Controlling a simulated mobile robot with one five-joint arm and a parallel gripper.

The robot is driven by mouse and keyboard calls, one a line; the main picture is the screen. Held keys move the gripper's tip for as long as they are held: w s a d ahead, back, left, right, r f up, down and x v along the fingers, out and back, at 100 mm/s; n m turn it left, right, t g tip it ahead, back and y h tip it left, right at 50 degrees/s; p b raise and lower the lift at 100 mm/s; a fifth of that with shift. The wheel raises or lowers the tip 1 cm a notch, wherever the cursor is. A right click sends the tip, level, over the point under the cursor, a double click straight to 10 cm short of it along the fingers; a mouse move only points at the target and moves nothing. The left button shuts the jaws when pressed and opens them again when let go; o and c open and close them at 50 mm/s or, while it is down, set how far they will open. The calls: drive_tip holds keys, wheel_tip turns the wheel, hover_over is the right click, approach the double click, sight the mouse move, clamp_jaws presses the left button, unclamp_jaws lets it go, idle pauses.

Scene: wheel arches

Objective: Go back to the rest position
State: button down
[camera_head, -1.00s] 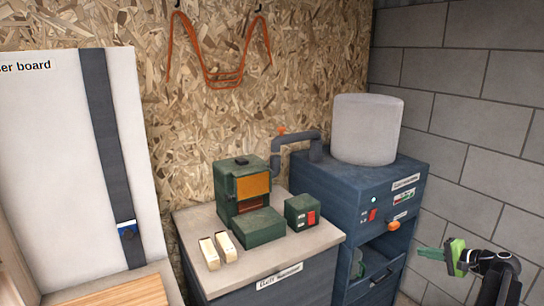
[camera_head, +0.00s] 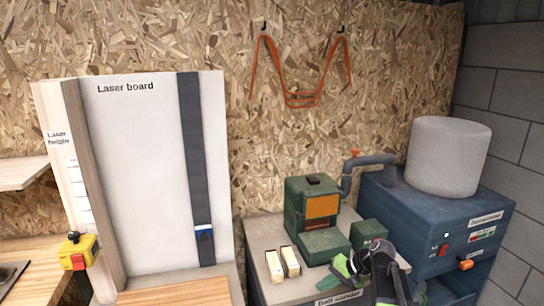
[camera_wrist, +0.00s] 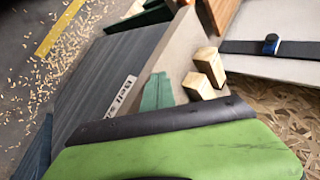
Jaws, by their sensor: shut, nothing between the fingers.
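My gripper (camera_head: 344,267), green with black parts, is low in the head view, in front of the right part of the grey cabinet's top. Its fingers are together with nothing between them. In the wrist view the green gripper body with a black edge fills the bottom, and dull green fingers (camera_wrist: 158,92) point up the picture, overlapping the cabinet top's edge. My black wrist hides part of the cabinet and of the blue unit's front in the head view.
A green machine (camera_head: 312,205) and two pale blocks (camera_head: 282,262) stand on the cabinet top. The blue extractor unit (camera_head: 440,225) bears a grey drum (camera_head: 446,157). The white laser board (camera_head: 145,170) leans at left, near a yellow-red switch (camera_head: 78,253). Wood chips (camera_wrist: 75,50) litter the floor.

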drive_tip(key=s+a+f+n+g+h+p, duration=0.1)
drive_tip(key=s+a+n+g+h+p, duration=0.15)
drive_tip(key=s+a, duration=0.5)
drive_tip(key=s+d+f+n+h+b, duration=0.1)
drive_tip(key=s+d+f+h, duration=0.1)
drive_tip(key=s+d+h, duration=0.3)
drive_tip(key=shift+d+f+g, duration=0.2)
drive_tip(key=shift+d+g, duration=0.15)
drive_tip(key=shift+d, duration=0.25)
idle(1.1)
